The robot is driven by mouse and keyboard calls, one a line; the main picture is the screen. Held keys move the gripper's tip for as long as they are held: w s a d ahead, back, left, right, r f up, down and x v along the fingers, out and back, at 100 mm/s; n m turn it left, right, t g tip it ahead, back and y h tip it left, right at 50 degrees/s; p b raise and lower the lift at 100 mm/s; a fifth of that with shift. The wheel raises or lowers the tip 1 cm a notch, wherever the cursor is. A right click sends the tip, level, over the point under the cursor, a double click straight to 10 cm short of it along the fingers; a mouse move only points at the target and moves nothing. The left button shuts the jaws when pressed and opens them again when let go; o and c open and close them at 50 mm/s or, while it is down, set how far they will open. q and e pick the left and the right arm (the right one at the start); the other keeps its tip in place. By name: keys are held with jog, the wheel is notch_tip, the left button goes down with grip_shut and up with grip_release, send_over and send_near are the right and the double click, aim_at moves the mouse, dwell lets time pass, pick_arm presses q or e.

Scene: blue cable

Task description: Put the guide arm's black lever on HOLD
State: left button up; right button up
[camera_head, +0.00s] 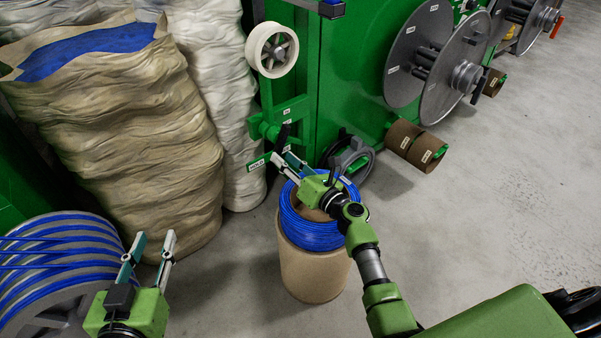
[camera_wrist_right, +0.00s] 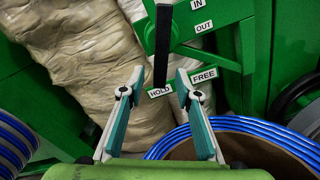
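The black lever (camera_wrist_right: 162,45) hangs nearly straight down from the green guide arm (camera_wrist_right: 216,14) in the right wrist view. Its lower end overlaps the HOLD label (camera_wrist_right: 159,91), left of the FREE label (camera_wrist_right: 204,76). In the head view the lever (camera_head: 282,138) is small and dark, just beyond my right gripper (camera_head: 281,157). My right gripper, also in the wrist view (camera_wrist_right: 157,86), is open. The lever's end appears between its fingertips, with gaps on both sides; depth is unclear. My left gripper (camera_head: 150,248) is open and empty at lower left.
A blue cable coil (camera_head: 307,234) sits on a brown drum (camera_head: 312,272) under my right gripper. Wrapped sacks (camera_head: 130,130) stand left of the guide arm. A cable reel (camera_head: 60,265) is beside my left gripper. Open floor (camera_head: 480,190) lies to the right.

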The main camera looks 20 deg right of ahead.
jog(key=v, duration=0.8)
jog(key=shift+s, duration=0.15)
